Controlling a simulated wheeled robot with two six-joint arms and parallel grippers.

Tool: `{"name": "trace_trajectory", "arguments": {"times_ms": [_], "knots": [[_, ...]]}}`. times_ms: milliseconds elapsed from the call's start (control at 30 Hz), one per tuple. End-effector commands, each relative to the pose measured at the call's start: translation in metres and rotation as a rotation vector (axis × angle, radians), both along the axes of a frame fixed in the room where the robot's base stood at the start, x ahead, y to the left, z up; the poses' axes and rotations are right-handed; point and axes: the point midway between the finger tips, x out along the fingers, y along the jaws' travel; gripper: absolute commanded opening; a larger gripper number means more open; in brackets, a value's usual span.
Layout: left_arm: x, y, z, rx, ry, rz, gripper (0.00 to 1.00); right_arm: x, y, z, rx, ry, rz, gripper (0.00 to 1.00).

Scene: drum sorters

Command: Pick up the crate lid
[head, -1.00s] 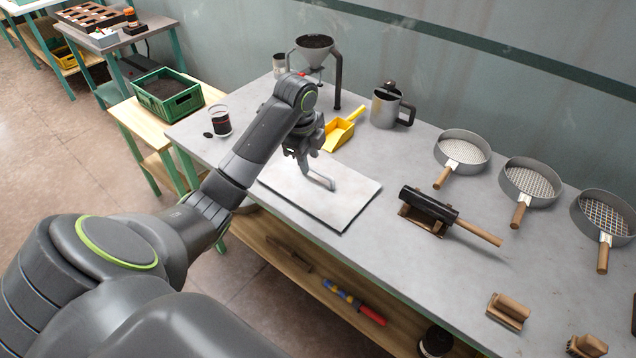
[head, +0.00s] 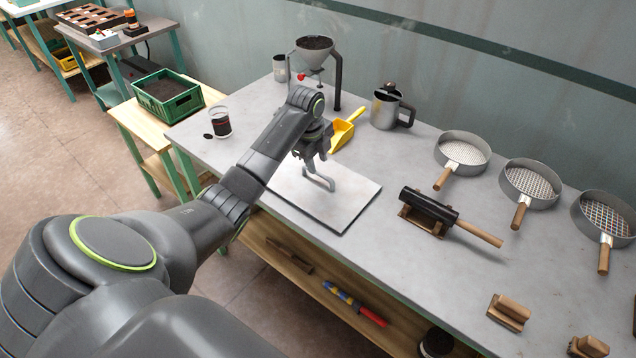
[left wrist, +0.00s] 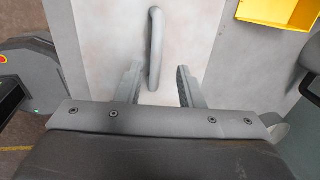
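The crate lid (head: 343,203) is a flat, pale grey rectangular plate lying on the grey table. A curved grey bar handle (head: 318,181) stands up from its middle. My right gripper is not in view.
A yellow scoop (head: 343,132) lies just behind the lid. A funnel stand (head: 338,85), a metal jug (head: 385,108) and a glass jar (head: 221,123) stand nearby. A black roller on a wooden rest (head: 428,208) and several sieves (head: 462,150) are to the right.

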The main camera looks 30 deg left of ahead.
Motion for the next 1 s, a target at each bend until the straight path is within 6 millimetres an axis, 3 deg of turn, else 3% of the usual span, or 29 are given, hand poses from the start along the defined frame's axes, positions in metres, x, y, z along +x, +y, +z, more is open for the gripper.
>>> {"name": "trace_trajectory", "arguments": {"times_ms": [433,767,1000], "knots": [[0.004,0.005,-0.049,-0.001,0.002,0.001,0.34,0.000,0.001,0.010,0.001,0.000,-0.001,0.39],[0.006,0.006,-0.055,0.001,-0.001,-0.001,0.34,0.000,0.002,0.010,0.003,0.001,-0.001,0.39],[0.006,0.006,-0.055,0.001,-0.001,-0.001,0.03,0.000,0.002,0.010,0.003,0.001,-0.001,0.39]]}}
